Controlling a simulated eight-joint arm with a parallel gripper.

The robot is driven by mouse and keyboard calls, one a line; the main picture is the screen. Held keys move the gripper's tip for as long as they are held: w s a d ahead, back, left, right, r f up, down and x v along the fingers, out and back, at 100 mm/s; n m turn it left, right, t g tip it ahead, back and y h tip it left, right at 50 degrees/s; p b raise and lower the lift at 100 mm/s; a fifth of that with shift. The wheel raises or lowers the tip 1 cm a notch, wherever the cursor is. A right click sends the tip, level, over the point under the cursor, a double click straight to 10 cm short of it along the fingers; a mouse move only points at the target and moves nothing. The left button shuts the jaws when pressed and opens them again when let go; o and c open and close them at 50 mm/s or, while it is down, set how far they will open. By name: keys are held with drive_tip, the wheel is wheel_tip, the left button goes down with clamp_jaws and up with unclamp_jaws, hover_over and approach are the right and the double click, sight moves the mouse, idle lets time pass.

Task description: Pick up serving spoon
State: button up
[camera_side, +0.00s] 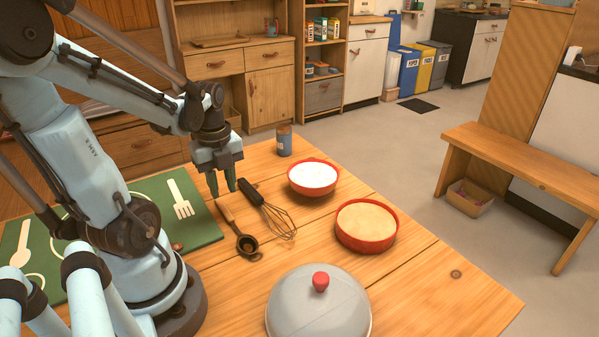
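A dark-bowled spoon (239,234) with a brown wooden handle lies on the wooden table; it looks like the serving spoon. Its handle points up-left and its bowl lies nearer the camera. My gripper (223,190) points down just above the handle end in the picture. Its two green fingers are apart with nothing between them. I cannot tell its exact height above the table. A whisk (270,211) with a black handle lies just right of the spoon, close beside it.
A red bowl of white content (313,175), a red bowl of tan content (366,224), a jar (284,141) and a grey dome lid (318,305) stand on the table (440,290). A green mat (196,232) lies left. The table's right front corner is clear.

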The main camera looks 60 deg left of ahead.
sight(226, 212)
drive_tip(key=shift+f, duration=3.35)
drive_tip(key=shift+c, duration=0.3)
drive_tip(key=shift+s, duration=0.1)
clamp_jaws()
